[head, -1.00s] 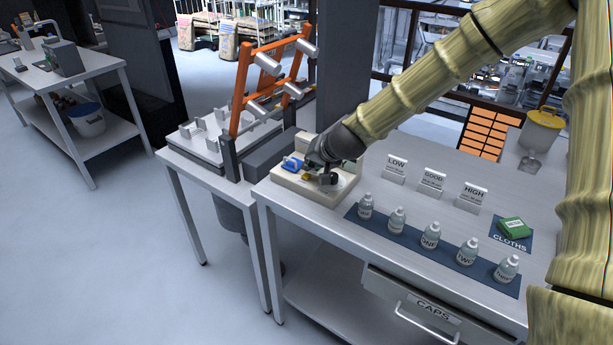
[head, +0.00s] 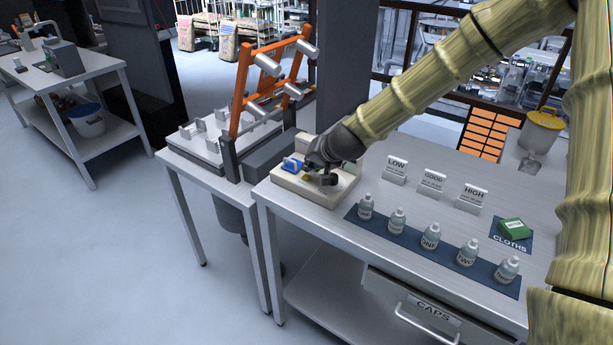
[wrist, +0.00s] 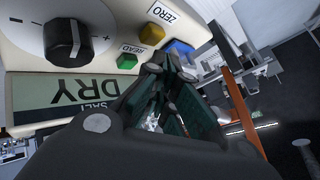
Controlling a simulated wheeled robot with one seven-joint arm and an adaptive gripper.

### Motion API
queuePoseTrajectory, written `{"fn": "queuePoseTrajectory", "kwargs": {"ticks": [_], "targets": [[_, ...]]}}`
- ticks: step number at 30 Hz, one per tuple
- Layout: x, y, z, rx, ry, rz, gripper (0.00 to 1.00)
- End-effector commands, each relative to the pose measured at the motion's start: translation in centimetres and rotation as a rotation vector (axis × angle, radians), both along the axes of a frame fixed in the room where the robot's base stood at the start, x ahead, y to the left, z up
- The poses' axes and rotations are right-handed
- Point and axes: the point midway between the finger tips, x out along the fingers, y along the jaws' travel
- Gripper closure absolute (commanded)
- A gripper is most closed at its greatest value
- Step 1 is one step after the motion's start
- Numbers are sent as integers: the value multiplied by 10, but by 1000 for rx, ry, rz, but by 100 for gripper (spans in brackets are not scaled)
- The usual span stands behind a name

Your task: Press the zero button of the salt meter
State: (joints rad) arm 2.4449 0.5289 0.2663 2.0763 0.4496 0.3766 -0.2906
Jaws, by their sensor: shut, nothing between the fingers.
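The salt meter (head: 294,185) is a cream box at the left end of the bench, under my gripper (head: 322,175). In the wrist view the salt meter (wrist: 30,85) fills the upper left, upside down. Its yellow button (wrist: 152,33) sits beside the ZERO label (wrist: 165,13). A green button (wrist: 127,61) sits by the READ label. The display (wrist: 65,97) reads DRY above SALT. A black knob (wrist: 67,38) has plus and minus marks. My gripper (wrist: 165,70) is shut and empty, its tips near the yellow and green buttons; I cannot tell whether they touch.
A blue part (head: 292,164) is at the meter's left back. LOW, GOOD and HIGH signs (head: 432,181) stand to the right. Several bottles (head: 430,236) stand on a dark mat (head: 383,228). A green cloth pack (head: 512,228) lies farther right. An orange rack (head: 243,85) stands behind left.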

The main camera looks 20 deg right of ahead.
Motion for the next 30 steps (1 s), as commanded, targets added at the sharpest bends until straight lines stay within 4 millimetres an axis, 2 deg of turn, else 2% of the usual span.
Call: {"fn": "queuePoseTrajectory", "kwargs": {"ticks": [11,30], "targets": [[0,0,-9,0,0,0,100],[0,0,-11,0,0,0,100]]}}
